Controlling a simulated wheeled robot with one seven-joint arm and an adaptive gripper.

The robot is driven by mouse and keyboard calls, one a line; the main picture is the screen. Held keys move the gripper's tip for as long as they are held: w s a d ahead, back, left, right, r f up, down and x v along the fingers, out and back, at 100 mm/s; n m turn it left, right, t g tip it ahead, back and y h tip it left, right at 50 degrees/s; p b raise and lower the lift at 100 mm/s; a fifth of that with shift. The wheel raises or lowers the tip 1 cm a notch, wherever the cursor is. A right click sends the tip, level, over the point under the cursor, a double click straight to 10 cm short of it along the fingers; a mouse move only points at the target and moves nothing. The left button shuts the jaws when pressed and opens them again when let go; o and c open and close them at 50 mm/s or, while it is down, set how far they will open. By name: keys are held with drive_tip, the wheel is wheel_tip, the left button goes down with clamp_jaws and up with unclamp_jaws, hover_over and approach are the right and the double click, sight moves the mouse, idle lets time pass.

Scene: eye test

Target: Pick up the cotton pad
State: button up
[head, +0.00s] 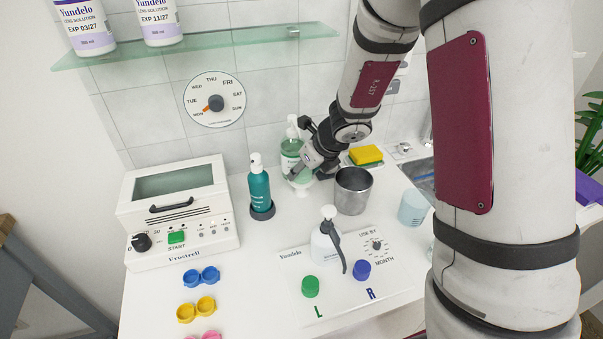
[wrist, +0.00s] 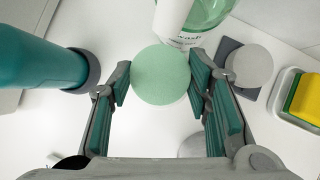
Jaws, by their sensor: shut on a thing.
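A round mint-green pad (wrist: 160,75), which looks like the cotton pad, is between the fingers of my gripper (wrist: 158,88) in the wrist view. The fingers are shut on it at its left and right edges. In the head view my gripper (head: 307,172) reaches down beside the green wash bottle (head: 290,148), and the pad (head: 303,177) shows only partly under the fingers. I cannot tell whether the pad is clear of what lies beneath it. The bottle (wrist: 200,15) stands just beyond the pad in the wrist view.
A teal pump bottle (head: 260,190) stands left of my gripper, and a steel cup (head: 352,192) right of it. A pale round disc (wrist: 250,65) lies on a dark square. A yellow sponge (head: 366,155) is behind. A white pump bottle (head: 326,243) stands in front.

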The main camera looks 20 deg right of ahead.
sight(304, 172)
drive_tip(key=shift+r, duration=0.1)
wheel_tip(304, 172, up, 4)
drive_tip(key=p, duration=0.4)
drive_tip(key=shift+s+f+p, duration=0.15)
drive_tip(key=shift+f+p, duration=0.1)
drive_tip(key=shift+p, duration=0.15)
drive_tip(key=d+b, duration=0.3)
drive_tip(key=d, duration=2.9)
drive_tip(key=shift+o, duration=0.3)
drive_tip(key=shift+f, duration=0.1)
